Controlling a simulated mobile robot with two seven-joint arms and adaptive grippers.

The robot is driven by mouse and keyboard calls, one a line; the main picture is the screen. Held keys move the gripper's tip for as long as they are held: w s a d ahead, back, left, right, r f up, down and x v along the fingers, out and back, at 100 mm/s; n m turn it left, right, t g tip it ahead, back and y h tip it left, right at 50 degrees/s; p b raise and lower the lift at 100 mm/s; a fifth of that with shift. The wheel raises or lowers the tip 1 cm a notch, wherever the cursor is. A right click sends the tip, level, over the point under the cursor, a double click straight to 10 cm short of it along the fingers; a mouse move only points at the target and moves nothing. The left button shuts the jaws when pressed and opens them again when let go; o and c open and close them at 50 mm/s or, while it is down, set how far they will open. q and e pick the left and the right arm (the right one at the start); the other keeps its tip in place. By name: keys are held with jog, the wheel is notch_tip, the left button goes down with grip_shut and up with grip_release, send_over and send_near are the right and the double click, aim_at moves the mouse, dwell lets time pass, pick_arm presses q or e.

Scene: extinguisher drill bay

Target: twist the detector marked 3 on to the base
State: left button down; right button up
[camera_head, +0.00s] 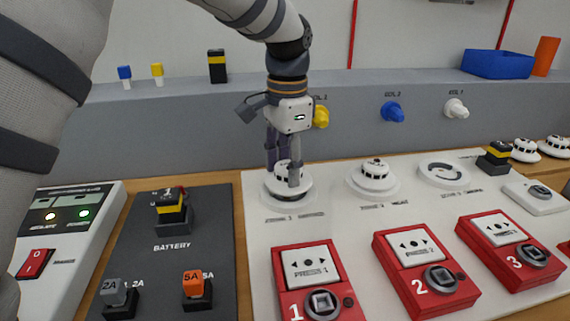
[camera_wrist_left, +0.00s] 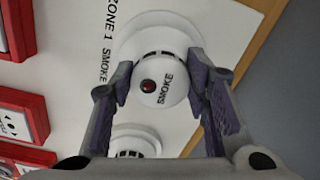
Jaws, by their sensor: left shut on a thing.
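My left gripper (camera_head: 283,170) points down and is shut on a white smoke detector (camera_head: 289,168) at the zone 1 position. In the left wrist view the fingers (camera_wrist_left: 162,88) close on both sides of this detector (camera_wrist_left: 160,70), which shows a red lamp and the word SMOKE. It sits over a round white base (camera_wrist_left: 150,28); I cannot tell whether it is locked. No 3 is legible on it. An open round base (camera_head: 443,172) at the right has no detector on it. Two loose white detectors (camera_head: 525,150) (camera_head: 555,146) lie at the far right. My right gripper is out of view.
A zone 2 heat detector (camera_head: 373,175) stands right of my gripper. Red call points 1 (camera_head: 308,283), 2 (camera_head: 427,273) and 3 (camera_head: 512,250) line the front. A battery panel (camera_head: 172,275) lies left. A blue bin (camera_head: 497,64) stands on the back ledge.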

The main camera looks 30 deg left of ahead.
pick_arm(q)
jog(key=shift+f, duration=0.8)
dwell(0.6)
jog(key=shift+w+a+m, duration=0.1)
jog(key=shift+m, duration=2)
jog(key=m, duration=0.4)
jog(key=shift+w, duration=0.15)
jog(key=c, duration=0.8)
grip_release()
